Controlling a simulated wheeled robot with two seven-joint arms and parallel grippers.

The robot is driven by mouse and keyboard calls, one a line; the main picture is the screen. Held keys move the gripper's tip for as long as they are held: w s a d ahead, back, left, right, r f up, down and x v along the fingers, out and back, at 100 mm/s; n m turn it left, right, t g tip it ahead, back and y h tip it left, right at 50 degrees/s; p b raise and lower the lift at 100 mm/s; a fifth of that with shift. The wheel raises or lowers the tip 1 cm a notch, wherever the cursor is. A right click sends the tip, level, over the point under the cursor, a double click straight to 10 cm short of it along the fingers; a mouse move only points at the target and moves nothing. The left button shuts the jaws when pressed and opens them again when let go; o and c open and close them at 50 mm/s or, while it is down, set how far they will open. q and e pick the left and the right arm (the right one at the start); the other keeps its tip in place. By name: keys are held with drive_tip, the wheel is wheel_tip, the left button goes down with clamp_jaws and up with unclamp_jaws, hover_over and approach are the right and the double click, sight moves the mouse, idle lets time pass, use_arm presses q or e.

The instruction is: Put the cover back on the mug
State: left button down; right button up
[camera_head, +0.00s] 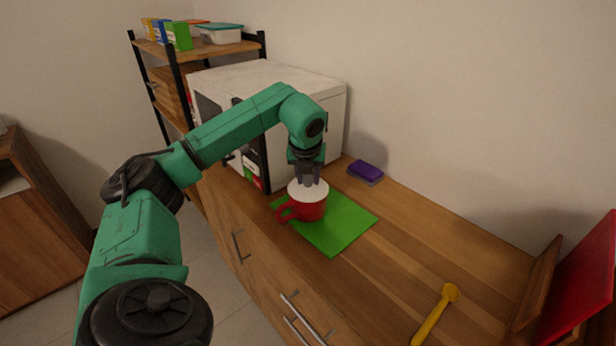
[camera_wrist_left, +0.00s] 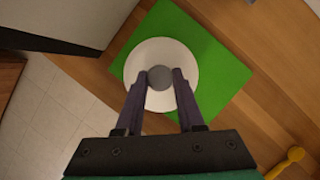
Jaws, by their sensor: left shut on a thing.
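A red mug (camera_head: 309,208) stands upright on a green mat (camera_head: 347,226) on the wooden counter, its handle pointing left. The white cover (camera_head: 311,189) is at the mug's top; from these views it looks seated on the rim, though I cannot tell if it is fully down. In the left wrist view the cover (camera_wrist_left: 186,61) is a white disc with a round grey knob (camera_wrist_left: 160,77) in its middle. My left gripper (camera_head: 308,180) is over the mug, its two fingers (camera_wrist_left: 160,80) shut on the knob. The mug's body is hidden under the cover in the wrist view. My right gripper is not in view.
A white microwave (camera_head: 275,85) stands behind and left of the mug, close to my left arm. A purple sponge (camera_head: 366,171) lies behind the mat. A yellow utensil (camera_head: 436,315) and a red panel (camera_head: 581,285) are at the right. The counter between is clear.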

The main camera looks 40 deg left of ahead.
use_arm(q)
drive_tip(key=shift+c, duration=2.2)
unclamp_jaws()
drive_tip(key=v, duration=0.9)
wheel_tip(320, 180, up, 5)
drive_tip(key=p, duration=0.2)
hover_over(307, 196)
drive_tip(key=s+d, duration=0.2)
drive_tip(key=shift+a+r, duration=0.1)
drive_tip(key=shift+a, duration=0.15)
